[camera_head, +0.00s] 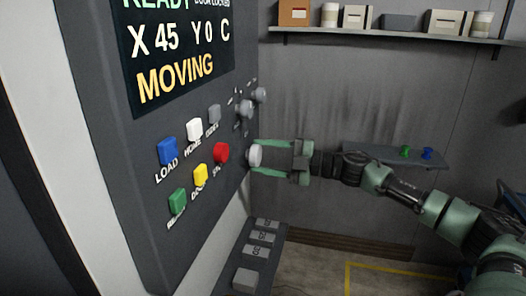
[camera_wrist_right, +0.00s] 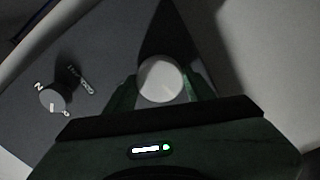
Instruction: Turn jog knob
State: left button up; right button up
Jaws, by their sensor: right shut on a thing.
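The jog knob (camera_head: 255,156) is a pale round knob low on the right side of the dark control panel (camera_head: 115,190). My right gripper (camera_head: 272,160) reaches in from the right, with its green fingers on either side of the knob, shut on it. The panel's screen (camera_head: 180,55) reads "X 45", "Y 0", "C" and "MOVING". My left gripper is not in view.
Blue (camera_head: 168,151), white, grey, green, yellow and red (camera_head: 221,153) buttons sit left of the knob. Two grey selector knobs (camera_head: 245,108) are just above it. A shelf with boxes (camera_head: 390,36) and a small ledge (camera_head: 400,156) are on the back wall.

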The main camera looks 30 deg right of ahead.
dwell(0.3)
jog(key=o, duration=1.4)
jog(key=shift+c, duration=0.2)
jog(key=shift+d+f, duration=0.1)
